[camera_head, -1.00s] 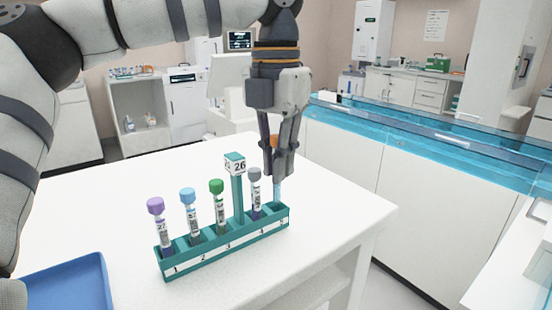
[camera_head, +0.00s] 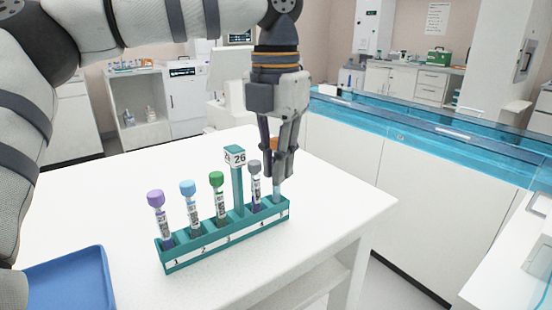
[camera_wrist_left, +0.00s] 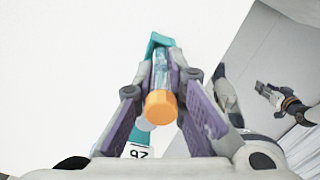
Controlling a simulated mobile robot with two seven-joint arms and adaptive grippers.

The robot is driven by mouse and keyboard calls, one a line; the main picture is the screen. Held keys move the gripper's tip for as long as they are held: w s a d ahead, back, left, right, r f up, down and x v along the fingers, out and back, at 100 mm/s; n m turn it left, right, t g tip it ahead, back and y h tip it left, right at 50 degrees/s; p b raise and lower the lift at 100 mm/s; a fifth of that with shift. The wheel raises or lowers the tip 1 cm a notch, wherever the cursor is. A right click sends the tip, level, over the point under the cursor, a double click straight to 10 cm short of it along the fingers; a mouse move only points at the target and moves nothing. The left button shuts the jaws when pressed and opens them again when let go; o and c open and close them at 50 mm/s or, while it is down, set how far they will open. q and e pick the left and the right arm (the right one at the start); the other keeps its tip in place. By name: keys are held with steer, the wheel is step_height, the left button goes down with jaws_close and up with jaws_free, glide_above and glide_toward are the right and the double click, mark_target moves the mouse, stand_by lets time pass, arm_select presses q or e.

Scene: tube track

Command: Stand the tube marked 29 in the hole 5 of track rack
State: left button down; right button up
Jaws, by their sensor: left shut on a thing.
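My left gripper (camera_head: 283,166) is shut on a tube with an orange cap (camera_head: 273,145). The cap also shows between the fingers in the left wrist view (camera_wrist_left: 160,106). No number on this tube is readable. Its clear lower part (camera_head: 277,187) is upright at the right end of the teal track rack (camera_head: 222,240), at hole 5; how deep it sits is hidden. Other tubes stand in the rack: purple-capped (camera_head: 156,200), blue-capped (camera_head: 188,188), green-capped (camera_head: 217,180) and grey-capped (camera_head: 254,168). What looks like my right gripper (camera_wrist_left: 272,96) shows small in the left wrist view.
A teal post with a white 26 sign (camera_head: 235,157) rises from the rack, close left of the grey-capped tube. A blue tray (camera_head: 70,280) lies at the table's left front. The white table (camera_head: 340,205) is clear right of the rack.

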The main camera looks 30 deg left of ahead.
arm_select(q)
steer(key=shift+f, duration=0.3)
steer(key=shift+f, duration=0.35)
steer(key=c, duration=1.6)
jaws_free()
steer(key=shift+o, duration=0.2)
step_height(320, 180, up, 12)
steer(key=shift+r, duration=0.1)
